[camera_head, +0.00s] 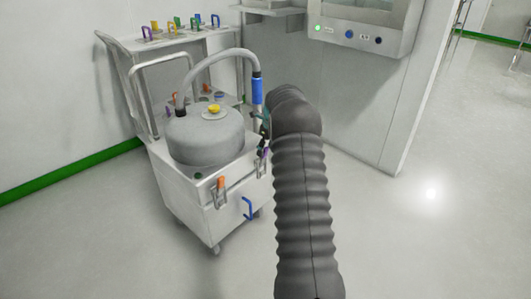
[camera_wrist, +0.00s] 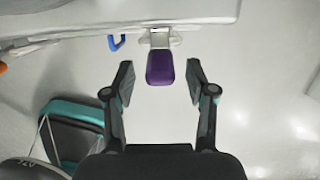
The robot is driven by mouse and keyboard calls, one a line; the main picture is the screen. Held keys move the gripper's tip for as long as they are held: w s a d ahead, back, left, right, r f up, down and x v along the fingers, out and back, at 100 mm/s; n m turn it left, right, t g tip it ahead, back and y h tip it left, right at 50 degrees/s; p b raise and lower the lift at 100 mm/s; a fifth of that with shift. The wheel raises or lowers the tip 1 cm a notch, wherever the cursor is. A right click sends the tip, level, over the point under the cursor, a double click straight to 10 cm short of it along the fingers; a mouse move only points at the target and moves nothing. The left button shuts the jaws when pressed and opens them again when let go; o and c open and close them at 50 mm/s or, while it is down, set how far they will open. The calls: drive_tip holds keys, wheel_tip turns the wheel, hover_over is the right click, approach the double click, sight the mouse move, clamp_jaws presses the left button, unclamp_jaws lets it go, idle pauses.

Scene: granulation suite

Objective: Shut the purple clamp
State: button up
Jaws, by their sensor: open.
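The purple clamp (camera_wrist: 160,68) shows in the wrist view at top centre, its purple handle hanging from a pale metal bracket on the white cart's edge. In the head view a small purple part of it (camera_head: 265,153) shows at the cart's right corner, partly hidden by my arm. My gripper (camera_wrist: 160,81) is open and empty, with one finger on each side of the purple handle in the wrist view. I see a gap on both sides. I cannot tell how far the handle reaches in depth between the fingers. In the head view my gripper is mostly hidden behind my arm.
The white cart (camera_head: 180,200) carries a grey round vessel (camera_head: 205,138) with a hose. An orange clamp (camera_head: 221,184) and blue handle (camera_head: 248,208) are on its front. A shelf with coloured clamps (camera_head: 180,36) stands behind. A control cabinet (camera_head: 362,30) is at upper right. The right floor is clear.

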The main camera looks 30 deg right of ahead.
drive_tip(key=v, duration=0.9)
drive_tip(key=shift+r, duration=0.3)
drive_tip(key=shift+d, duration=0.1)
drive_tip(key=s+a+f+n+g, duration=0.1)
drive_tip(key=s+a+f+n, duration=0.1)
drive_tip(key=s+n, duration=0.35)
drive_tip(key=s+a+f+n, duration=0.1)
drive_tip(key=s+a+n, duration=0.2)
drive_tip(key=n, duration=0.6)
drive_tip(key=s+a+r+n+t, duration=0.1)
drive_tip(key=s+a+r+n, duration=0.3)
drive_tip(key=s+a, duration=0.5)
drive_tip(key=s+a+r+n+t, duration=0.1)
drive_tip(key=s+a+r+n, duration=0.4)
drive_tip(key=s, duration=0.8)
drive_tip(key=s+a+r+n+t, duration=0.2)
drive_tip(key=s+a+r+n, duration=0.3)
drive_tip(key=s+a+n, duration=0.4)
drive_tip(key=s+a, duration=0.2)
drive_tip(key=a, duration=0.2)
drive_tip(key=shift+s+h, duration=0.25)
drive_tip(key=shift+h, duration=0.15)
